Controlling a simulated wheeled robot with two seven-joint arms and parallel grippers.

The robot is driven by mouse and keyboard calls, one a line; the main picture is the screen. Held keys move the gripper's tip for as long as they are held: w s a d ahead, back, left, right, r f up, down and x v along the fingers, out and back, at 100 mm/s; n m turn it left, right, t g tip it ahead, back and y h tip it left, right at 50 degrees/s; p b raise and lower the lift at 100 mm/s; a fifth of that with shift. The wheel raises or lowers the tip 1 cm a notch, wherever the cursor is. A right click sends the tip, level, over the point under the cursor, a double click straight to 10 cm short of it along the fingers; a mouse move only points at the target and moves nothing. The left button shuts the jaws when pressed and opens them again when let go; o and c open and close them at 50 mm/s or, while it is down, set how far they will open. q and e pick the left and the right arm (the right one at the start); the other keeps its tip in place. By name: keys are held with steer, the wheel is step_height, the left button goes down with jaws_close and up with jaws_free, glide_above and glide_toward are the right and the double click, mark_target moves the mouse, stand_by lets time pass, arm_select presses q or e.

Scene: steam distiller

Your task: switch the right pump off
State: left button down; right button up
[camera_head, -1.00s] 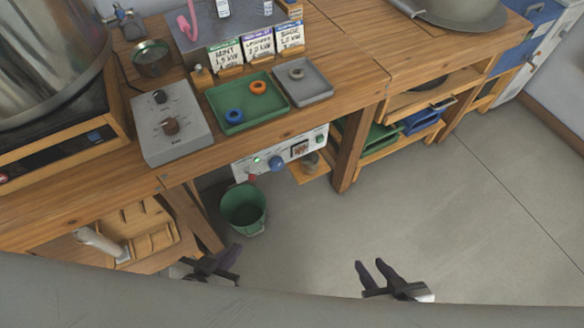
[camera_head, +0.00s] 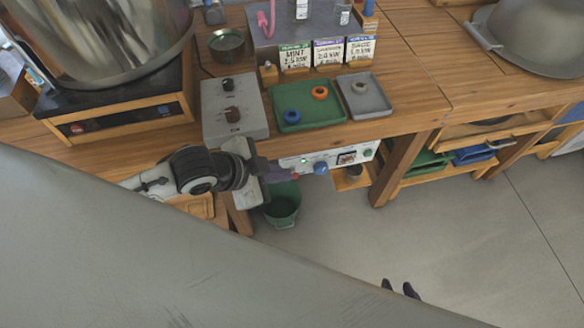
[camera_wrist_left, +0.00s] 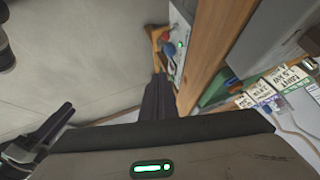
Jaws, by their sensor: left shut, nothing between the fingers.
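A white control panel (camera_head: 330,159) sits under the bench's front edge, with a blue knob (camera_head: 321,168) and a green light (camera_head: 367,153) at its right end. I cannot tell which control belongs to the right pump. My left gripper (camera_head: 292,177) is shut and empty in front of the panel's left end, hiding part of it. In the left wrist view its fingers (camera_wrist_left: 158,98) point toward the panel (camera_wrist_left: 181,45), whose red part (camera_wrist_left: 165,37), blue knob (camera_wrist_left: 169,49) and green light show.
A green bucket (camera_head: 283,204) stands below the panel, close to my left gripper. A grey box with knobs (camera_head: 234,108), a green tray (camera_head: 308,124) and a grey tray (camera_head: 382,111) are on the bench. The floor at right is clear.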

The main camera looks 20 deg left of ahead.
arm_select(q)
steer(key=shift+w+a+r+m+y, duration=0.25)
steer(key=shift+a+r+m, duration=0.25)
steer(key=shift+a+r, duration=0.35)
steer(key=shift+f, duration=0.15)
steer(key=s+a+f+b+x, duration=0.1)
steer(key=a+x, duration=0.1)
steer(key=x, duration=1)
steer(key=shift+f+b, duration=0.4)
steer(key=shift+f, duration=0.25)
steer(key=shift+w, duration=0.1)
